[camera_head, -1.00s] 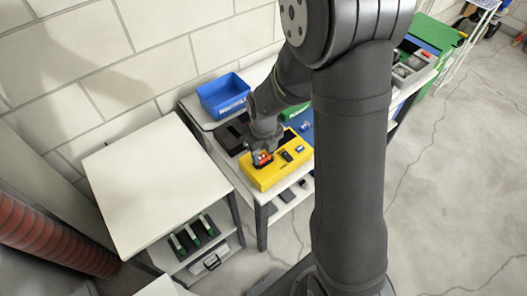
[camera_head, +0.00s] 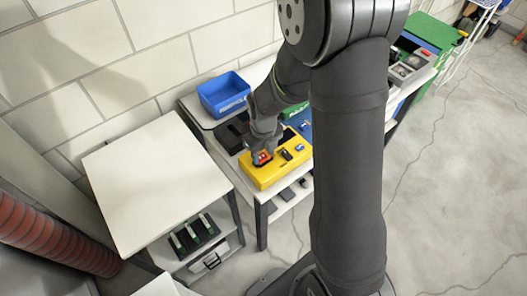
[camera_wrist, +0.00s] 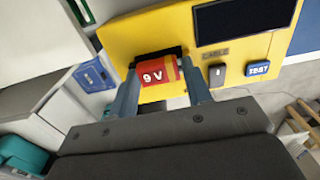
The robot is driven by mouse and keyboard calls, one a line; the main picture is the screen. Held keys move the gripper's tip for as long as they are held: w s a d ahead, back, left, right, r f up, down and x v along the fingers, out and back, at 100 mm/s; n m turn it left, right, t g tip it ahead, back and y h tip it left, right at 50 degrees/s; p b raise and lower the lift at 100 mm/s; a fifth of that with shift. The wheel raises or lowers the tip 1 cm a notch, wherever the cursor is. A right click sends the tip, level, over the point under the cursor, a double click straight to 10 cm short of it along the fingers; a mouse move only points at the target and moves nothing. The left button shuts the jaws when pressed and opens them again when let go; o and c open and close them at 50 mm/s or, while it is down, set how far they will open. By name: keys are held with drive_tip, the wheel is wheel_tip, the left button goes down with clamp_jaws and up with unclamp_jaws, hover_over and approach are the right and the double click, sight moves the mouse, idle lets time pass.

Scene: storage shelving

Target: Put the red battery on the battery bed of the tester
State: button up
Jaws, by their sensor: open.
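The yellow tester (camera_head: 270,177) stands on the white bench; in the wrist view (camera_wrist: 125,35) its dark screen and TEST button show. The red battery (camera_wrist: 160,80), with "9 V" on its label and an orange end, sits at the black-edged battery bed (camera_wrist: 178,50) of the tester. It also shows as a small red patch in the head view (camera_head: 262,158). My gripper (camera_wrist: 162,75) is open, with one finger on each side of the battery. How deep the battery sits in the bed, and its underside, are hidden.
A blue bin (camera_head: 224,95) stands behind the tester, with a dark tray (camera_head: 232,135) beside it. A white table (camera_head: 155,180) adjoins on the left, its top clear. A blue box (camera_wrist: 94,75) lies near the tester in the wrist view.

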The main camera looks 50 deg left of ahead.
sight(263, 155)
drive_tip(key=shift+o, duration=0.4)
wheel_tip(263, 155, up, 13)
drive_tip(key=shift+f, duration=0.15)
drive_tip(key=shift+f, duration=0.15)
wheel_tip(263, 155, down, 13)
drive_tip(key=shift+r, duration=0.25)
drive_tip(key=shift+d, duration=0.1)
idle(0.6)
